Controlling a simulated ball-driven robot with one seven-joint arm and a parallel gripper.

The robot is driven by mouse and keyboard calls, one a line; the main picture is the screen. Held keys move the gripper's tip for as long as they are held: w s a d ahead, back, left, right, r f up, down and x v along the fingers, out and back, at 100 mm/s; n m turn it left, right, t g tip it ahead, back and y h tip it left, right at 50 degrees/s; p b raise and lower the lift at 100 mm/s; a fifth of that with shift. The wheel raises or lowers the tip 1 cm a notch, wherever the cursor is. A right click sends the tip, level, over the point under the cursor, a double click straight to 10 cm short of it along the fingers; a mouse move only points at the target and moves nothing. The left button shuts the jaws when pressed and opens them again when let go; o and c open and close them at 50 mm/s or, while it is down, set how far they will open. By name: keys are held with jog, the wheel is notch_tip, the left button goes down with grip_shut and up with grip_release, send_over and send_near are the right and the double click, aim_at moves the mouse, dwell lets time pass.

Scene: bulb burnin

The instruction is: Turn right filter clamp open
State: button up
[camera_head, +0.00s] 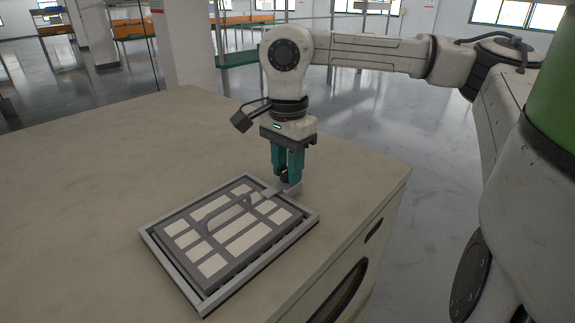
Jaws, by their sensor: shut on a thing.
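The filter panel (236,228) lies in a light grey frame (158,252) set on the beige top. It has a dark grey grid with pale cells and a curved handle (224,206) across its middle. The right filter clamp (274,191) is a grey metal piece at the frame's far right side, and its inner end reaches over the panel's edge. My gripper (285,178) points straight down over the clamp with its green fingers shut on the clamp's upright part. The fingers hide part of that grip. No left clamp can be made out.
The beige cabinet top (110,170) is bare around the frame, widest at the left and back. Pillars and shelves stand far behind.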

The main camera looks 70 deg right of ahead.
jog(key=shift+f+m+b, duration=0.1)
jog(key=shift+m+b, duration=0.2)
jog(key=shift+b, duration=0.2)
jog(key=m+b, duration=0.2)
jog(key=b, duration=0.1)
jog(key=shift+f+m, duration=0.15)
jog(key=shift+m, duration=0.15)
jog(key=m+b, duration=0.4)
jog(key=m, duration=0.1)
jog(key=shift+m, duration=0.3)
jog(key=m+b, duration=0.3)
jog(key=m, duration=0.1)
jog(key=shift+r+m+b, duration=0.15)
jog(key=shift+m+b, duration=0.4)
jog(key=shift+m, duration=0.7)
jog(key=shift+r+m+b, duration=0.15)
jog(key=shift+m+b, duration=0.35)
jog(key=shift+m, duration=0.75)
jog(key=o, duration=1.1)
jog(key=shift+c, duration=0.2)
